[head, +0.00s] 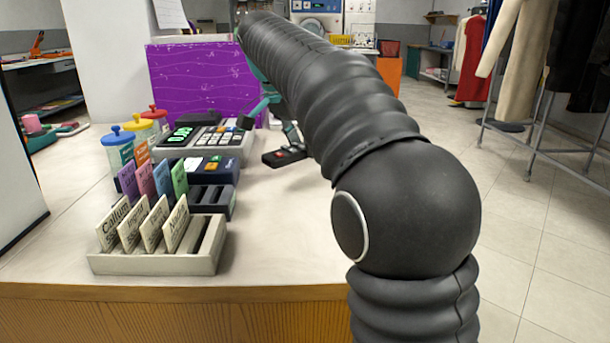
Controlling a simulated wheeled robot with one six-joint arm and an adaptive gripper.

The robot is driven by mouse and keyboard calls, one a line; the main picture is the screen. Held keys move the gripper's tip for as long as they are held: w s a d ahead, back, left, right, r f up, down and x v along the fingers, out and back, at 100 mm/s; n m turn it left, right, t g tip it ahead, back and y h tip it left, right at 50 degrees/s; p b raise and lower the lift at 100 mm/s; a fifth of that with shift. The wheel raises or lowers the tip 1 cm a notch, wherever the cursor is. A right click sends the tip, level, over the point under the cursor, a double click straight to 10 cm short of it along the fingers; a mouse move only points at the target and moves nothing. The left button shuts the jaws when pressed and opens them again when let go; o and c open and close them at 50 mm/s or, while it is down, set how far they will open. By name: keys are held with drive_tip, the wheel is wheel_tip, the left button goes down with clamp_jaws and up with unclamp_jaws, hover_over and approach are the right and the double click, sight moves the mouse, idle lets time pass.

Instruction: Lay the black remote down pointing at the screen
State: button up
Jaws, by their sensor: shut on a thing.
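The black remote (285,157), with a red button and pale buttons, is low over or on the pale counter (290,215), right of the cash register. I cannot tell whether it touches the counter. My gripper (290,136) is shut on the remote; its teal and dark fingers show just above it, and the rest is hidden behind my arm. A purple panel with thin wavy lines (195,80), perhaps the screen, stands upright at the back of the counter, behind and left of the remote.
A cash register (208,138) with a green display, a card reader (205,170), a card holder (155,262) and colourful lidded jars (117,150) crowd the left. The counter's front middle is clear. Clothes racks (540,140) stand at the right.

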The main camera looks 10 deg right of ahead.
sight(302, 159)
drive_tip(key=shift+s+d+f, duration=0.15)
drive_tip(key=shift+s+f, duration=0.3)
drive_tip(key=shift+s, duration=0.2)
drive_tip(key=shift+f+b, duration=0.65)
drive_tip(key=shift+f, duration=1.3)
drive_tip(key=shift+f, duration=0.15)
drive_tip(key=o, duration=1.4)
drive_tip(key=shift+c, duration=0.2)
drive_tip(key=p+v, duration=0.3)
drive_tip(key=v, duration=0.9)
drive_tip(key=shift+s, duration=0.1)
